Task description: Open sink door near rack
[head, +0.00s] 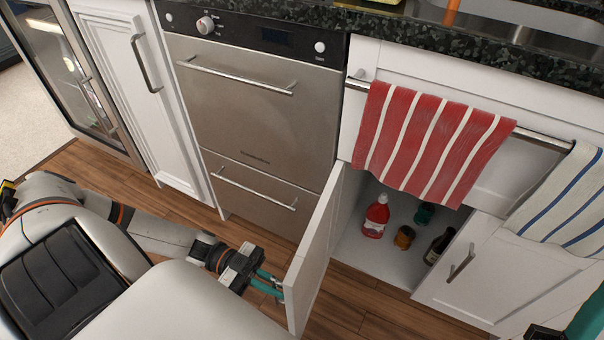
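The white sink cabinet door (315,255) under the towel rack (540,139) stands swung open, its free edge pointing out over the floor. My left gripper (270,285) with teal fingers is at the outer face of this door near its free edge. The fingertips and the door's handle are partly hidden, so I cannot tell whether it holds the handle. The other sink door (500,270) is closed, with a metal handle. A teal and black part of my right gripper (588,318) shows at the lower right corner; its fingertips are cut off.
Inside the cabinet are a red bottle (376,217), an amber jar (404,238), a dark bottle (438,247) and a green item (425,214). A red striped towel (430,140) and a white-blue towel (565,205) hang above. A steel dishwasher (255,115) stands left.

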